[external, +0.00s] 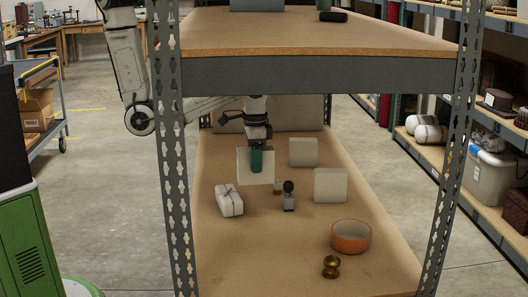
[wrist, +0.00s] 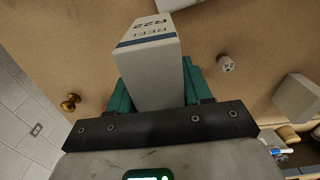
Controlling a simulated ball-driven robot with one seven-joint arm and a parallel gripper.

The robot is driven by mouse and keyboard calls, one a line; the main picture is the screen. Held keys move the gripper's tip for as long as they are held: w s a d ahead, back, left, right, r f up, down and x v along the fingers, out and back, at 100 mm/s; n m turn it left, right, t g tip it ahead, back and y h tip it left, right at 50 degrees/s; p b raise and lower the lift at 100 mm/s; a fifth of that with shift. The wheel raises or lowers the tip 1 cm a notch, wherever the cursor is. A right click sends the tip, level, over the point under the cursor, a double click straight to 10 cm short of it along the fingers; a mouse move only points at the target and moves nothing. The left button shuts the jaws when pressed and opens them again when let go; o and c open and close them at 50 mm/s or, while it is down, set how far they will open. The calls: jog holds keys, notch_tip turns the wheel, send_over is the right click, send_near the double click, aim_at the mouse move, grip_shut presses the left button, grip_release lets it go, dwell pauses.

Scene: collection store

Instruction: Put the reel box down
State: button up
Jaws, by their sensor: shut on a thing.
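The reel box is a pale box with a dark blue stripe and the lettering "REEL R22" on its end in the wrist view (wrist: 150,72). My gripper (wrist: 156,88) is shut on it, a teal finger on each side. In the external view my gripper (external: 256,160) reaches in over the lower shelf board (external: 290,245), and the reel box (external: 244,168) hangs upright in it, partly behind the teal finger. I cannot tell whether the box's lower edge touches the board.
Near the box are a tied white parcel (external: 229,201), a small dark-knobbed object (external: 288,196) and pale boxes (external: 303,152) (external: 331,186). An orange bowl (external: 351,237) and a brass knob (external: 331,266) stand nearer the front. The upper shelf (external: 310,72) is overhead. The front-left board is bare.

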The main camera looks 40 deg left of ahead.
jog(key=w+a+f+n+b, duration=0.25)
jog(key=w+a+n, duration=0.55)
jog(key=w+a, duration=1.5)
jog(key=w+a+r+n+b, duration=0.2)
jog(key=w+a+n+b, duration=0.2)
jog(key=a+n, duration=0.4)
jog(key=w+a+r+n+b, duration=0.1)
jog(key=w+a+n+b, duration=0.3)
jog(key=a, duration=0.6)
jog(key=s+a+r+n+b, duration=0.1)
jog(key=s+a+n+b, duration=0.4)
jog(key=n+b, duration=0.7)
jog(key=shift+w+a+f+n+b, duration=0.4)
jog(key=shift+w+f+n, duration=0.15)
jog(key=shift+w+f, duration=1.7)
jog(key=shift+w+a+f+n+b, duration=0.35)
jog(key=shift+w+f+n, duration=0.25)
jog(key=shift+w+f, duration=1.6)
jog(key=shift+w+a+f+n+b, duration=0.35)
jog(key=shift+w+f+n, duration=0.2)
jog(key=shift+w+f, duration=1.65)
